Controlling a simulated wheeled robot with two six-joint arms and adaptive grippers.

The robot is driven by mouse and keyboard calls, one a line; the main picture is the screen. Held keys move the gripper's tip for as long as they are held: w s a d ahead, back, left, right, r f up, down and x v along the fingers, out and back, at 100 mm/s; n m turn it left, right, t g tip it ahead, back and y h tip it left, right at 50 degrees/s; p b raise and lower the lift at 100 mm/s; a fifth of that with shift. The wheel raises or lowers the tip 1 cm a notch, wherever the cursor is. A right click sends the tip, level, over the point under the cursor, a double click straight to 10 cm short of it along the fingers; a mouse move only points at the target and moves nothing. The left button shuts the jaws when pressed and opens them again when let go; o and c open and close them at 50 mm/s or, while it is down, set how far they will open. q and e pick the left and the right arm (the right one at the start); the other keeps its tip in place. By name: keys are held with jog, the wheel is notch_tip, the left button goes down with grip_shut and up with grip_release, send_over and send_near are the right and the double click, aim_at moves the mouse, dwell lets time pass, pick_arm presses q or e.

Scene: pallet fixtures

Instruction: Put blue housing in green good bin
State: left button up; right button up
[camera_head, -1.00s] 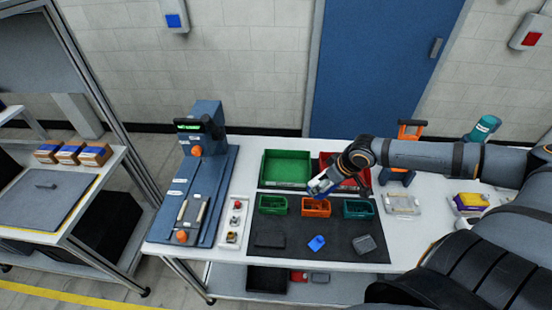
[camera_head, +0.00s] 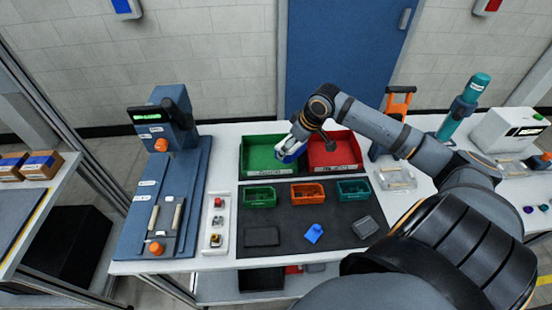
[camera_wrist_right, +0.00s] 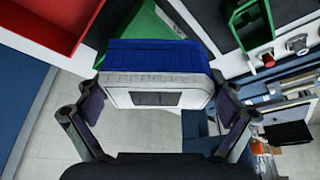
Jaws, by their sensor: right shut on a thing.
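The blue housing (camera_head: 292,154), with a white face, is held by my right gripper (camera_head: 284,148) above the right side of the large green bin (camera_head: 258,157). My left gripper is not in view.
A red bin (camera_head: 334,152) stands directly right of the green bin. Small green (camera_head: 260,197), orange (camera_head: 307,193) and teal (camera_head: 353,191) bins stand in front. A blue piece (camera_head: 313,233) lies on the dark mat. A blue fixture (camera_head: 165,190) is at the left.

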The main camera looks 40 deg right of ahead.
jog(key=w, duration=0.2)
jog(key=w+f+p, duration=0.1)
jog(key=shift+w+f, duration=0.1)
jog(key=shift+w, duration=0.25)
jog(key=w+f, duration=0.1)
jog(key=w+f+p, duration=0.1)
jog(key=w+f, duration=0.2)
jog(key=f, duration=0.1)
jog(key=shift+w+d+f, duration=0.1)
jog(key=shift+w+d, duration=0.25)
jog(key=shift+w+d+f, duration=0.1)
jog(key=shift+w+f, duration=0.2)
jog(key=shift+f, duration=0.15)
jog(key=shift+w+f+p, duration=0.15)
jog(key=shift+f+p, duration=0.15)
notch_tip(320, 180, down, 2)
jog(key=shift+f+p, duration=0.2)
jog(key=shift+p, duration=0.55)
jog(key=shift+f, duration=0.3)
jog(key=o, duration=0.9)
jog(key=shift+f, duration=0.1)
